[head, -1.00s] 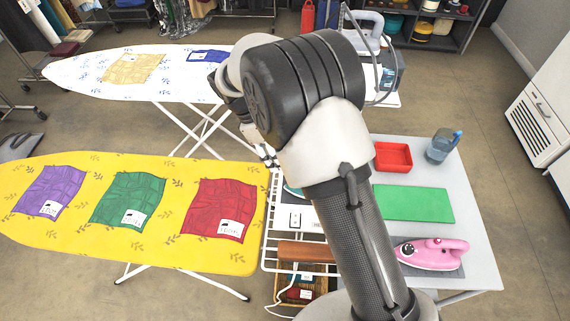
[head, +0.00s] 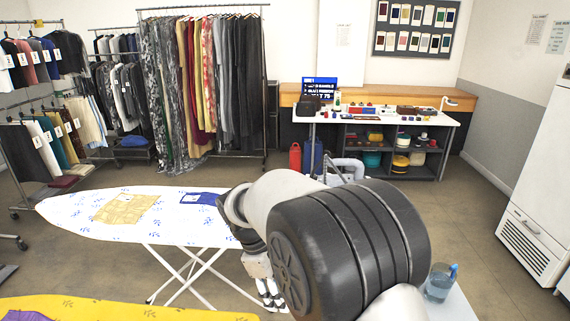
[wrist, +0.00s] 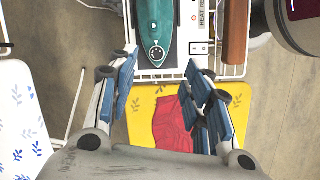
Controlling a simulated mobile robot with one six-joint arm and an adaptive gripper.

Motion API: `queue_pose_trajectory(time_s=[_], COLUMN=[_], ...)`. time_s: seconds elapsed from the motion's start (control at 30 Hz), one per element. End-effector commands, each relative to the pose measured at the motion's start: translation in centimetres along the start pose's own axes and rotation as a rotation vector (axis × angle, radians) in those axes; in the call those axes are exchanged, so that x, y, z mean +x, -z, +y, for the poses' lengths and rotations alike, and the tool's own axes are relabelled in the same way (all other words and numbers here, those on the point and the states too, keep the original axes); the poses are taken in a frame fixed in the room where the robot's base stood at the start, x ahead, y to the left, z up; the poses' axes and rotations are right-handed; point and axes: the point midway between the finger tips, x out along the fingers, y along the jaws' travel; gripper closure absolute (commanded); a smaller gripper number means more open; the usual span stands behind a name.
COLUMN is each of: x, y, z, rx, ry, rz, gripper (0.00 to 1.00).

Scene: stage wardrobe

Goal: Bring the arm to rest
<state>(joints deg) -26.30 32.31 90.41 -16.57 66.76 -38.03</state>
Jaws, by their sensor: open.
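My gripper (head: 270,293) hangs at the end of my bent arm in the head view, beside the white ironing board. In the wrist view my gripper (wrist: 163,85) is open, with its blue-padded fingers wide apart and nothing between them. Beyond the fingers, a teal iron (wrist: 154,28) sits on a white wire rack (wrist: 172,73). The yellow ironing board (wrist: 142,120) with a red cloth (wrist: 172,125) lies below, partly behind the fingers. My arm hides much of the lower right of the head view.
The white ironing board (head: 75,208) bears a tan cloth (head: 126,208) and a blue cloth (head: 203,198). A blue-tinted jug (head: 439,284) stands at the right. Garment racks (head: 200,8) and a workbench (head: 455,120) stand at the back. Open floor (head: 480,220) lies right of the arm.

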Motion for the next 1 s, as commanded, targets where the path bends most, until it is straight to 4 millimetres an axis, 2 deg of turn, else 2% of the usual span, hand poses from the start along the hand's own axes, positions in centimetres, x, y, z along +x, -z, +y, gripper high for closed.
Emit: queue_pose_trajectory(time_s=[0.03, 0.2, 0.33, 0.5, 0.63, 0.8, 1.0], x=[-1.9, -5.8, -7.8, -8.9, -8.7, -7.6, -6.8], y=[-2.5, -9.5, -14.4, -19.7, -22.6, -24.5, -25.1], z=[-0.1, -2.2, -4.9, -9.2, -12.8, -16.4, -18.1], rx=[0.078, 0.344, 0.548, 0.810, 1.002, 1.194, 1.291], ry=[-0.008, -0.010, -0.012, -0.013, -0.013, -0.010, -0.007], rz=[0.036, 0.142, 0.226, 0.335, 0.419, 0.505, 0.550], gripper=[0.55, 0.55, 0.55, 0.55, 0.55, 0.55, 0.55])
